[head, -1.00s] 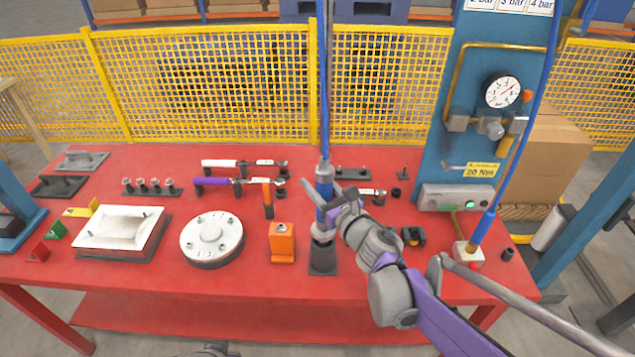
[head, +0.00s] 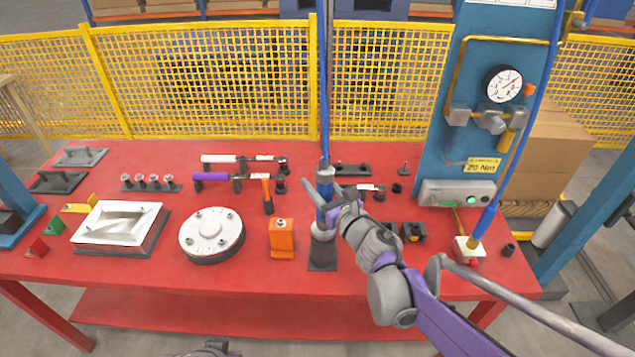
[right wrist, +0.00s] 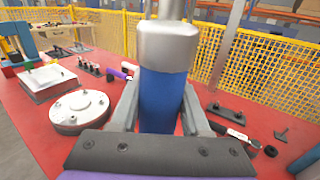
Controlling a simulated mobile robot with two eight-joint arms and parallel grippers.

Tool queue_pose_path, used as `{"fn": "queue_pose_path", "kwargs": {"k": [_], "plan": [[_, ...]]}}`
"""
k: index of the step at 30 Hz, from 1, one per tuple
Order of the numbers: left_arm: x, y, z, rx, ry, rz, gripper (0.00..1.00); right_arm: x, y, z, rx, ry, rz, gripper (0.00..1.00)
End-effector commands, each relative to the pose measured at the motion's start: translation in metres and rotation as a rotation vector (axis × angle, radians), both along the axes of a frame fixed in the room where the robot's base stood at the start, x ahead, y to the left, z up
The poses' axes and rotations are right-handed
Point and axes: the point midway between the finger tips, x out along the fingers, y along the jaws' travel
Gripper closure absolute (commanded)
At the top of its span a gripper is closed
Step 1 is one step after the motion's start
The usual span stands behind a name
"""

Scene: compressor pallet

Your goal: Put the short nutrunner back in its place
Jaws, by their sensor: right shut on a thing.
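The short nutrunner (head: 326,181) is an upright tool with a blue grip and grey metal ends, hanging below a blue hose. My right gripper (head: 327,204) is shut around its blue grip. In the right wrist view the nutrunner (right wrist: 165,95) stands between the two fingers. Its lower end is at a dark grey holder (head: 323,256) near the front of the red table. I cannot tell whether it is fully seated there.
An orange block (head: 282,238) stands just left of the holder, with a round white flange (head: 211,235) further left. Torque wrenches (head: 240,178) lie behind. A blue panel with a gauge (head: 503,84) stands at the back right.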

Motion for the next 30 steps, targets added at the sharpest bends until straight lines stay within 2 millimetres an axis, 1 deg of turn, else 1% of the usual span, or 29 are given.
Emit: {"fn": "queue_pose_path", "kwargs": {"k": [26, 27, 29, 30], "plan": [[-0.002, 0.0, -0.011, 0.0, 0.004, 0.0, 1.0, 0.0, 0.0, -0.015, 0.001, 0.0, 0.001, 1.0], [-0.002, 0.0, -0.011, 0.0, 0.004, 0.0, 1.0, 0.0, 0.0, -0.015, 0.001, 0.0, 0.001, 0.51], [-0.002, 0.0, -0.01, 0.0, 0.004, 0.0, 1.0, 0.0, 0.0, -0.015, 0.001, 0.0, 0.001, 0.4], [-0.002, 0.0, -0.01, 0.0, 0.004, 0.0, 1.0, 0.0, 0.0, -0.015, 0.001, 0.0, 0.001, 0.32]]}}
